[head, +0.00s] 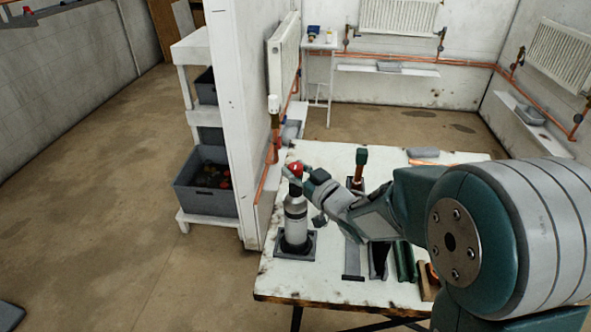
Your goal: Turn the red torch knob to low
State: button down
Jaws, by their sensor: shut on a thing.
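The torch (296,219) stands upright on a dark square base on the white table, with a grey bottle-like body. Its red knob (296,168) is at the top. My gripper (301,175) reaches in from the right at the height of the knob and is shut on it, as far as this small view shows. The fingers partly cover the knob. I cannot read any marking or the knob's setting.
The white table (272,279) also carries a green-topped copper piece (361,163) and several tools right of the torch. A white partition wall (236,110) stands close at the left.

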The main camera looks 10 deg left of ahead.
jog(key=shift+n+g+y, duration=1.2)
jog(key=shift+n+g, duration=0.1)
jog(key=shift+g, duration=0.4)
jog(key=shift+n+g+y, duration=0.9)
jog(key=shift+n+g, duration=0.5)
jog(key=shift+g, duration=0.9)
jog(key=shift+c, duration=1.3)
grip_release()
jog(key=v, duration=1.2)
jog(key=shift+f, duration=0.2)
